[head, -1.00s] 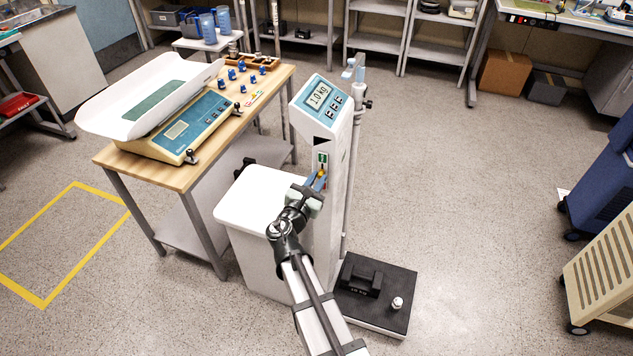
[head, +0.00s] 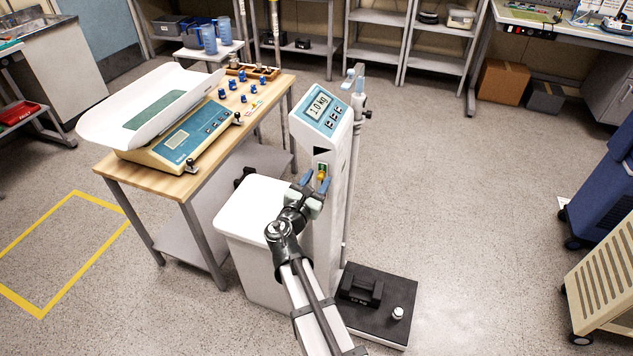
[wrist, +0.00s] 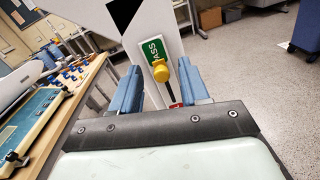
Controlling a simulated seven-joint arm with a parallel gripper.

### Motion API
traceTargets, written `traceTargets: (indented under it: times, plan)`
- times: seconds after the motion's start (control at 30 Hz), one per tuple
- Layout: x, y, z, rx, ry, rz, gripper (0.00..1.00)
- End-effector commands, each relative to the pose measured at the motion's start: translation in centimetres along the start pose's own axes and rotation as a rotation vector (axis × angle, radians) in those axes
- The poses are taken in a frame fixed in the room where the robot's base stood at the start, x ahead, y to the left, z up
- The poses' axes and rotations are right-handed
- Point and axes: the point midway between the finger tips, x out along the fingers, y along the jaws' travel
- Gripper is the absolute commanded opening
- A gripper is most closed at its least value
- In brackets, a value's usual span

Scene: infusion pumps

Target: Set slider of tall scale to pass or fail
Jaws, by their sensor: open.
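The tall scale (head: 330,130) stands upright in the middle of the head view, its display reading 1.0 kg. Its slider has a yellow knob (wrist: 161,71) on a dark vertical slot. A green PASS label (wrist: 153,50) lies beside and above the knob; a red patch (wrist: 175,105) shows below, mostly hidden by my gripper. The knob sits at the lower end of the green label. My gripper (head: 316,181) is open in front of the column. In the wrist view its blue fingers (wrist: 158,88) stand left and right of the knob, apart from it; their depth relative to it is unclear.
A black weight (head: 361,289) and a small silver weight (head: 398,313) rest on the scale's base. A white bin (head: 262,212) stands just left of the column. A wooden table (head: 180,178) with a baby scale (head: 175,140) is further left.

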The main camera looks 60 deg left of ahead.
Motion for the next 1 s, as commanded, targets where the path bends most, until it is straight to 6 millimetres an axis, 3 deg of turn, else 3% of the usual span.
traceTargets:
  times: [0.23, 0.37, 0.8, 1.0]
  plan:
    - [-0.4, 0.0, 0.0, 0.001, 0.001, 0.001, 0.45]
    - [-1.8, -0.1, 0.0, 0.001, 0.002, 0.002, 0.45]
    - [-10.1, -0.1, 0.0, 0.000, 0.001, 0.003, 0.45]
    - [-12.6, -0.1, 0.0, 0.000, 0.001, 0.001, 0.45]
